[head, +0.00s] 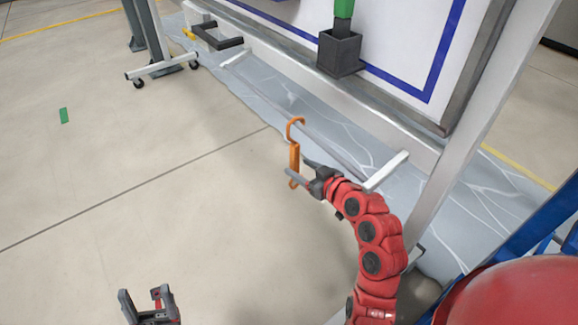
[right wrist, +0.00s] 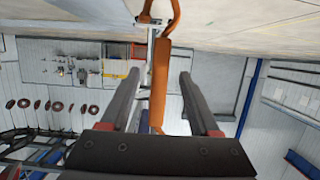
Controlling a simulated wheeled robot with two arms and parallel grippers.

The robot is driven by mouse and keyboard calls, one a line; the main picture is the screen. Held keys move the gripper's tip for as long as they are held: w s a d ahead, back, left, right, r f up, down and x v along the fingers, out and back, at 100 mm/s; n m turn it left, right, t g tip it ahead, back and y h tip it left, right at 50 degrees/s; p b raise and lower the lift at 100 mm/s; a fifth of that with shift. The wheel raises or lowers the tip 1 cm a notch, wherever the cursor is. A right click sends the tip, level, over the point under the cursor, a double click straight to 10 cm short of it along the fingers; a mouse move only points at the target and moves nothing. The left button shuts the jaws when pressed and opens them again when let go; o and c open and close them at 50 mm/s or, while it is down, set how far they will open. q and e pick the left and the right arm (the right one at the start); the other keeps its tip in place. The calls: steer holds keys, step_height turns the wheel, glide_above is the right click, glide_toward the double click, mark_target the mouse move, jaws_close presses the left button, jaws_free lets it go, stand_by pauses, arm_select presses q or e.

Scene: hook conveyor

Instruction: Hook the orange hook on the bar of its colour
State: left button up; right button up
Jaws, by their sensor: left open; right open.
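The orange hook (head: 294,157) is upright in the head view, with its curl at the top. Its curl overlaps a thin grey bar (head: 330,150) in the picture; I cannot tell whether it hangs on it. My right gripper (head: 299,170) is open, with its fingers either side of the hook's straight body. In the right wrist view the hook (right wrist: 160,75) stands between the two fingers (right wrist: 155,100), with visible gaps on both sides. My left gripper (head: 147,300) is open and empty, low over the floor at the bottom left. No orange bar can be made out.
A white bracket (head: 388,171) stands beside my right forearm, and another (head: 236,58) is at the bar's far end. A dark box (head: 339,52) with a green item is on the board's lower edge. A wheeled stand (head: 162,66) is at the back left.

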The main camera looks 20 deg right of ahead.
mark_target(297, 167)
steer(key=b+x, duration=0.1)
steer(key=x, duration=0.4)
steer(key=shift+s+f, duration=0.1)
steer(key=shift+f, duration=0.05)
steer(key=shift+w+a, duration=0.2)
steer(key=shift+w, duration=0.5)
jaws_close()
jaws_free()
steer(key=shift+f, duration=0.1)
steer(key=shift+s, duration=0.15)
